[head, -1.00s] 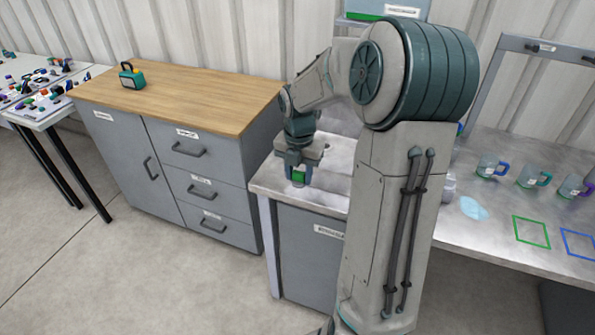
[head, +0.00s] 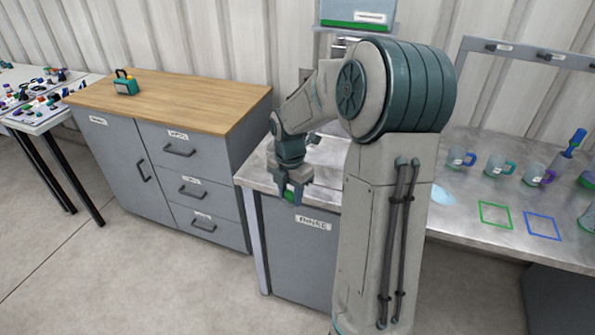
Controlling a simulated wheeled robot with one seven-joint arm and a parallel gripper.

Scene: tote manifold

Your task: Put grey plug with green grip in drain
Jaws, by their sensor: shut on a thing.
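My gripper (head: 290,194) is shut on the plug with the green grip (head: 291,197). Only a bit of green shows between the fingers, and the plug's grey part cannot be made out. The gripper points down at the front edge of the grey metal counter (head: 259,175), near its left corner. I cannot tell how high the plug is above the counter. No drain shows; my arm covers the middle of the counter.
A wood-topped drawer cabinet (head: 170,95) stands left, with a teal box (head: 126,86) on it. Right of my arm are several mugs (head: 460,158), a green square outline (head: 495,214) and a blue one (head: 541,226). A labelled grey cabinet front (head: 297,255) is below the counter.

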